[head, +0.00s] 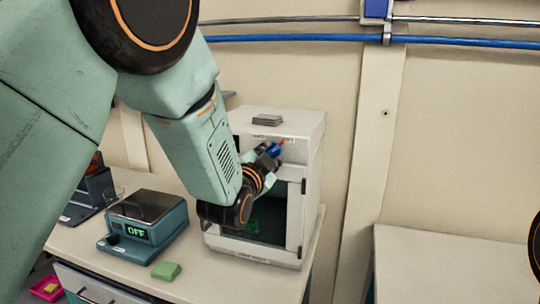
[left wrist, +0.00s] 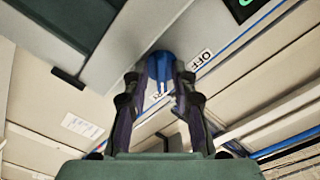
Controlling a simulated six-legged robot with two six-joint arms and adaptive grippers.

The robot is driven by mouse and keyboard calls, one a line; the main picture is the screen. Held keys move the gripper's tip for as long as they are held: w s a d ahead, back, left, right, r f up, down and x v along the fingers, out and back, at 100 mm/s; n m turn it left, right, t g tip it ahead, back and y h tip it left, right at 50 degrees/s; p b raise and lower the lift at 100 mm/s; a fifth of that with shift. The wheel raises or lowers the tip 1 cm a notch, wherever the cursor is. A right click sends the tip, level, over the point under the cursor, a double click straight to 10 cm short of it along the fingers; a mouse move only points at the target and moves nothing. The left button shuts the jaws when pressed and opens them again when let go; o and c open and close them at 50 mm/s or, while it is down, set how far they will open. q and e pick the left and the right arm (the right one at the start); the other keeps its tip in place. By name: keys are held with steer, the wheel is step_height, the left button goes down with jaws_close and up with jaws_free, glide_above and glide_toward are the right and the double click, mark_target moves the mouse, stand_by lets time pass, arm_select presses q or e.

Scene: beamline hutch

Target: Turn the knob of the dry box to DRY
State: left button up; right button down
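The white dry box (head: 313,150) stands on the bench, with a dark window in its front. Its blue knob (head: 273,150) is high on the front, with a small red part beside it. In the left wrist view the knob (left wrist: 161,68) lies between the fingertips of my left gripper (left wrist: 160,77), which appear to press on both its sides. An OFF label (left wrist: 200,60) shows right of the knob. A DRY label cannot be made out, and the knob's setting is unclear. My left forearm hides part of the box front. My right gripper is out of view.
A teal scale (head: 145,222) with a display reading OFF stands left of the box. A green block (head: 166,270) lies before it, and a pink tray (head: 47,288) is at lower left. A grey item (head: 267,120) lies on the box. The right bench (head: 450,260) looks clear.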

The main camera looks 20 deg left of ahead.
arm_select(q)
steer(key=shift+o, duration=0.2)
steer(key=shift+d+r, duration=0.15)
steer(key=shift+s, duration=0.1)
steer(key=s, duration=1.1)
steer(key=shift+s+a, duration=0.25)
steer(key=shift+s, duration=0.15)
